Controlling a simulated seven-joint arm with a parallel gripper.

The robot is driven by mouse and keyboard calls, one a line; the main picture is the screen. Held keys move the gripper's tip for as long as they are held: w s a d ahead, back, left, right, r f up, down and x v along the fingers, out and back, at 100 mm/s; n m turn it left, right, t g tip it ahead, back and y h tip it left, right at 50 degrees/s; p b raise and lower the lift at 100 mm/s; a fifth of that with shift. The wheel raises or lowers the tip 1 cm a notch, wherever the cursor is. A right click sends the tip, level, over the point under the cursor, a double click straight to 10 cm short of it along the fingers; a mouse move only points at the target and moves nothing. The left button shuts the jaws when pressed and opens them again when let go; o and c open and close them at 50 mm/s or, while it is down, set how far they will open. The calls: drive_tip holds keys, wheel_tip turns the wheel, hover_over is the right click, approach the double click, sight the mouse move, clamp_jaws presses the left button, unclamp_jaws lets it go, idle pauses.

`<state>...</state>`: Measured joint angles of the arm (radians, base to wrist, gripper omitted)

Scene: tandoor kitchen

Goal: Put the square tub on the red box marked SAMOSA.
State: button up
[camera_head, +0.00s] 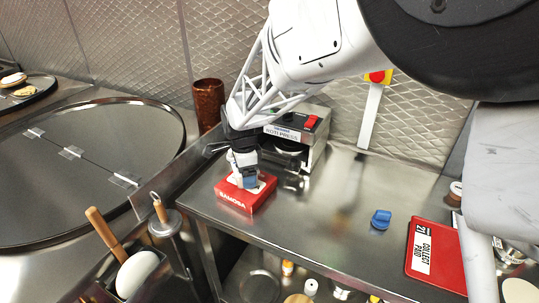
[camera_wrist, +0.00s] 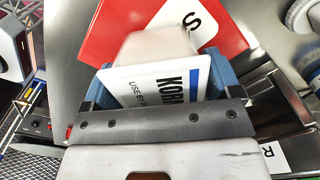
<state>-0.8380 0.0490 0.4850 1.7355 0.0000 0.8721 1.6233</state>
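My gripper (camera_head: 246,180) points down over the box. In the wrist view its blue fingers stand on both sides of the pale square tub (camera_wrist: 135,86) and appear to grip it. The tub's white label reads "KOR" and "USE BY", partly hidden by my gripper. The tub is over or on the box; whether it touches the box I cannot tell.
A roti press (camera_head: 290,140) stands close behind the box, and a copper-brown tumbler (camera_head: 209,104) behind left. A small blue object (camera_head: 381,219) and a red "COLLECT PAID" board (camera_head: 440,254) lie to the right. The counter between box and blue object is clear. A tandoor lid (camera_head: 75,170) is left.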

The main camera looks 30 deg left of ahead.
drive_tip(key=shift+o, duration=1.2)
drive_tip(key=shift+r, duration=0.1)
wheel_tip(320, 180, up, 11)
drive_tip(key=shift+r, duration=0.6)
drive_tip(key=shift+d, duration=0.1)
